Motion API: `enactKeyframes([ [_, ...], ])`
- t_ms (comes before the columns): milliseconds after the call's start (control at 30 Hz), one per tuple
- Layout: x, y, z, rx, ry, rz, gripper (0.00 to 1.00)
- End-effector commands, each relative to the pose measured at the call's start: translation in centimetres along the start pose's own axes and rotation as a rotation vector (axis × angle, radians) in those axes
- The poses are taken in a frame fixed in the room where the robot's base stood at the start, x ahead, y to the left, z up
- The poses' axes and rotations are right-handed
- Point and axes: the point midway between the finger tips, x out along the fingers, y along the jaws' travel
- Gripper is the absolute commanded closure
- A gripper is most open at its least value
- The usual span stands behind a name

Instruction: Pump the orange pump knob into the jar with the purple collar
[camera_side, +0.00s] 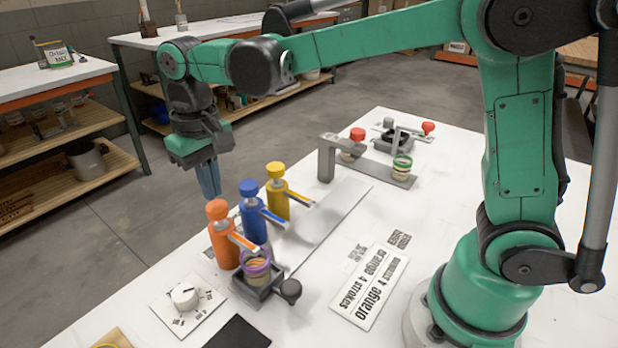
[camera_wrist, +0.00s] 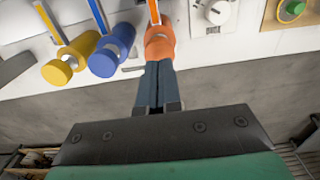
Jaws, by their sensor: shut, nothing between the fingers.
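The orange pump knob (camera_side: 217,209) tops an orange bottle (camera_side: 224,246), and its spout (camera_side: 243,242) points towards the jar with the purple collar (camera_side: 257,266). The jar sits in a dark holder at the spout's end. In the wrist view, the orange knob (camera_wrist: 160,46) appears just past my fingertips. My gripper (camera_side: 210,194) points down, shut and empty, with its tips close above or behind the knob. I cannot tell whether they touch it. The shut fingers also show in the wrist view (camera_wrist: 157,68).
Blue (camera_side: 249,188) and yellow (camera_side: 275,170) pumps stand beside the orange one. A white dial plate (camera_side: 206,315) lies in front. A card (camera_side: 368,287) reads "orange 4 strokes". A bracket with a red knob (camera_side: 357,134) and green-collared jar (camera_side: 402,163) stands farther back.

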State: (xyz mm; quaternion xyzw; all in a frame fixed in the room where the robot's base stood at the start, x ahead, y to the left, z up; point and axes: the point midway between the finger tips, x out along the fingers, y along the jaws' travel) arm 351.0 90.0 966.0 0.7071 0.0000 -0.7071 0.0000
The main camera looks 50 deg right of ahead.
Motion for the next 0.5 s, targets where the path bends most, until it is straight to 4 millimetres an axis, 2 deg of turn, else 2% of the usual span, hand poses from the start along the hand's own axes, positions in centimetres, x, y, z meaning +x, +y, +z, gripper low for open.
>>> enactKeyframes([
  [167,-0.3,0.0,0.0,0.0,0.0,0.0,1.0],
  [500,-3.6,0.0,0.0,0.0,0.0,0.0,1.0],
])
